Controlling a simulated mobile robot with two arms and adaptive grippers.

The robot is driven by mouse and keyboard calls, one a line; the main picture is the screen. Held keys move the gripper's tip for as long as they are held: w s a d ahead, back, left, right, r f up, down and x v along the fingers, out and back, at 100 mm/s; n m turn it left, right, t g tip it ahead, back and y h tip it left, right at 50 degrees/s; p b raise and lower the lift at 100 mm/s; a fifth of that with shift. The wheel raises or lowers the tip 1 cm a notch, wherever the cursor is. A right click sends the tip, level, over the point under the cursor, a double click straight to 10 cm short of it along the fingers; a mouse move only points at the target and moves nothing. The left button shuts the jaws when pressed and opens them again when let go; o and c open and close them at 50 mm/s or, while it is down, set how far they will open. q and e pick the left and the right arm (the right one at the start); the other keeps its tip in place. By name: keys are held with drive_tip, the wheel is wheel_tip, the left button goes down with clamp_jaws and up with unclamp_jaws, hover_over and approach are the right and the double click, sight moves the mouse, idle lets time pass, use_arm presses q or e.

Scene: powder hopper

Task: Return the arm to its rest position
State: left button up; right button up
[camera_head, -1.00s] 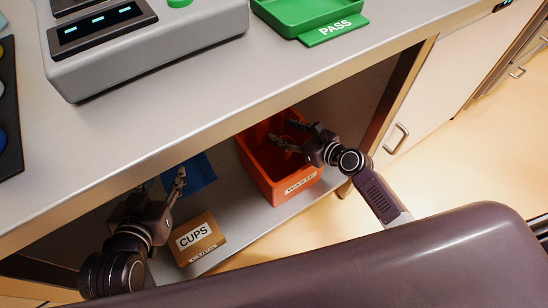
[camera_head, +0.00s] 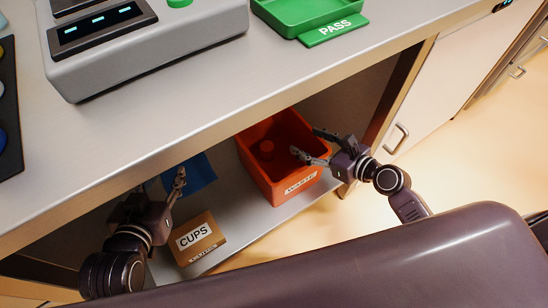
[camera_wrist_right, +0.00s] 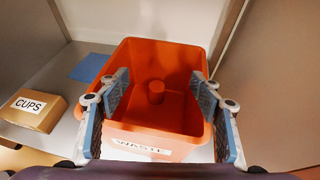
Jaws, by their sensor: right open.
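My right gripper (camera_head: 307,143) is open and empty over the right side of the orange WASTE bin (camera_head: 299,187) on the low shelf. In the right wrist view, its two fingers stand apart (camera_wrist_right: 159,80) with the bin (camera_wrist_right: 168,48) between and beyond them.
A brown CUPS box (camera_head: 202,252) and a blue sheet (camera_head: 200,174) lie on the shelf left of the bin. The worktop (camera_head: 200,105) overhangs the shelf, with a grey device (camera_head: 150,50) and a green PASS tray (camera_head: 300,15) on it. Open floor lies at the right.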

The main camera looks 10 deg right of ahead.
drive_tip(key=shift+v, duration=1.05)
